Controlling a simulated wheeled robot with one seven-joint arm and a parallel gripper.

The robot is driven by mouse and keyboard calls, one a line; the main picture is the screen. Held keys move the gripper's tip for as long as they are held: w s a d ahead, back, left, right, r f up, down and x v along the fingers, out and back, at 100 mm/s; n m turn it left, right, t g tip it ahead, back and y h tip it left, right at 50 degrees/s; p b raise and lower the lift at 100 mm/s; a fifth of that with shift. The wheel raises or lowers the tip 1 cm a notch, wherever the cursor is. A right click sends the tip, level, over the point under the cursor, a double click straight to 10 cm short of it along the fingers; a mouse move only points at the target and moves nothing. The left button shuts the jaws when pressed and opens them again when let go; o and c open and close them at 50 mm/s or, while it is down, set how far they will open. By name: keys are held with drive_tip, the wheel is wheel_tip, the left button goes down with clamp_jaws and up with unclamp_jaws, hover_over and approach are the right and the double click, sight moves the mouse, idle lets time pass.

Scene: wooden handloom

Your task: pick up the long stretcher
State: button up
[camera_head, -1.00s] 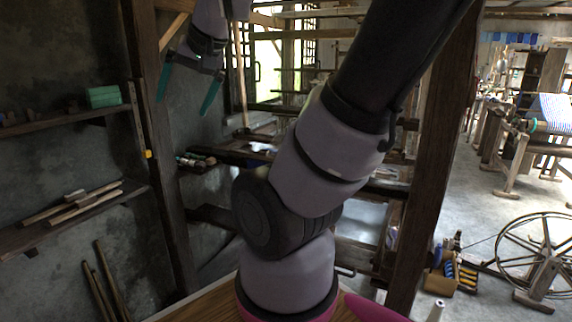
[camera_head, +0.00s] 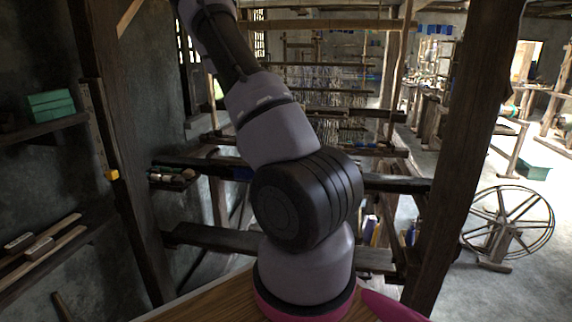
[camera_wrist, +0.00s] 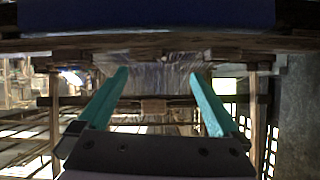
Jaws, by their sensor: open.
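My gripper (camera_wrist: 158,74) shows in the wrist view with its two teal fingers apart and nothing between them. It is out of sight in the head view, where my arm rises out of the top edge. I cannot tell which piece of wood is the long stretcher. Long wooden bars cross the loom in the head view: a low bar (camera_head: 215,238) behind my arm and a higher bar (camera_head: 395,184) further right. In the wrist view, a long wooden beam (camera_wrist: 60,43) runs across the picture beyond the fingertips.
A thick dark post (camera_head: 468,120) stands right of my arm, and another post (camera_head: 120,130) stands left. A shelf holds a green box (camera_head: 51,106); loose sticks (camera_head: 45,255) lie on a lower shelf. A spoked wheel (camera_head: 508,222) stands on the open floor at right.

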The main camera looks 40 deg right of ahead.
drive_tip(key=shift+n+t+h, duration=0.4)
drive_tip(key=shift+n+h, duration=0.1)
drive_tip(key=w+d+f, duration=0.1)
drive_tip(key=d, duration=0.1)
drive_tip(key=w+d+f, duration=0.1)
drive_tip(key=d, duration=0.1)
drive_tip(key=d+f, duration=0.1)
drive_tip(key=d, duration=0.1)
drive_tip(key=shift+w+f, duration=0.2)
drive_tip(key=shift+w, duration=0.2)
drive_tip(key=shift+r+x, duration=0.15)
drive_tip(key=shift+x, duration=1.2)
drive_tip(key=shift+r+x, duration=0.15)
drive_tip(key=shift+x, duration=1.2)
drive_tip(key=shift+d, duration=0.15)
drive_tip(key=c, duration=1.3)
